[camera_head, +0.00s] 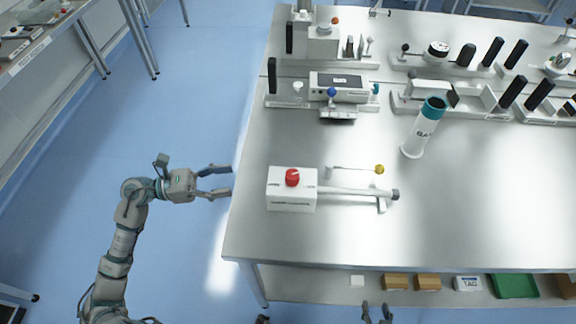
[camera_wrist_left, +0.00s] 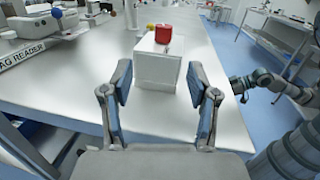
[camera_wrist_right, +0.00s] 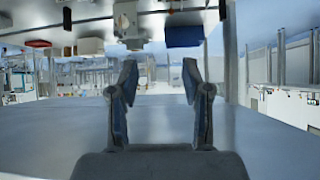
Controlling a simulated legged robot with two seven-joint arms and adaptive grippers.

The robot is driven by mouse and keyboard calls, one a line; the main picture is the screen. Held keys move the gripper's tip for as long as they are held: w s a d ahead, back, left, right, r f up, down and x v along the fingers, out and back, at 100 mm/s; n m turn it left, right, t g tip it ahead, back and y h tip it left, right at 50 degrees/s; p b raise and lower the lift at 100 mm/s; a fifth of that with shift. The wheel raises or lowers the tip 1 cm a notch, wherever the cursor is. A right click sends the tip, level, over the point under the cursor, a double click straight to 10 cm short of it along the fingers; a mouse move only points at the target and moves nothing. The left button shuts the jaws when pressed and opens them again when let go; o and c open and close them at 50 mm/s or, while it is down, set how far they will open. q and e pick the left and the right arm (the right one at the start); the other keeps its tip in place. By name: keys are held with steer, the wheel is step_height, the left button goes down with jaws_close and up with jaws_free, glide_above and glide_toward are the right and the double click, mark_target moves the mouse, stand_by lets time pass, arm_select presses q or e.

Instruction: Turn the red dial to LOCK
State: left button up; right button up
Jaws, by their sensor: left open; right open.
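The red dial (camera_head: 292,177) sits on top of a white box (camera_head: 291,203) near the left edge of the steel table; its lettering is too small to read. In the left wrist view the dial (camera_wrist_left: 163,33) stands beyond and above my fingertips. My left gripper (camera_head: 228,181) is open and empty at the table's left edge, apart from the box, its fingers pointing toward it. My right gripper (camera_head: 377,314) is open at the bottom of the head view, off the table's front edge; the right wrist view shows its fingers (camera_wrist_right: 159,78) empty.
A rod with a dark knob (camera_head: 395,194) extends right from the box, and a yellow-tipped lever (camera_head: 379,169) lies behind it. Brown boxes (camera_head: 396,281) and a green tray (camera_head: 515,286) sit on the lower shelf.

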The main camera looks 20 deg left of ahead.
arm_select(q)
steer(key=s+y, duration=0.1)
steer(key=s, duration=0.1)
steer(key=p, duration=0.1)
glide_toward(291, 174)
steer(key=d, duration=0.1)
steer(key=shift+t, duration=0.4)
steer(key=x, duration=0.2)
steer(key=p+x, duration=0.1)
steer(key=x, duration=0.2)
steer(key=f+x, duration=0.1)
steer(key=x, duration=0.2)
steer(key=shift+p, duration=0.35)
steer(key=shift+w+d+f, duration=0.1)
steer(key=shift+w+d, duration=0.25)
steer(key=shift+d, duration=0.15)
arm_select(e)
steer(key=s+d+f+g+h, duration=0.1)
steer(key=s+d+f+g, duration=0.2)
steer(key=s+g, duration=0.4)
steer(key=shift+s+d+h, duration=0.2)
steer(key=shift+s+h, duration=0.2)
steer(key=shift+s, duration=1.2)
steer(key=shift+f, duration=0.1)
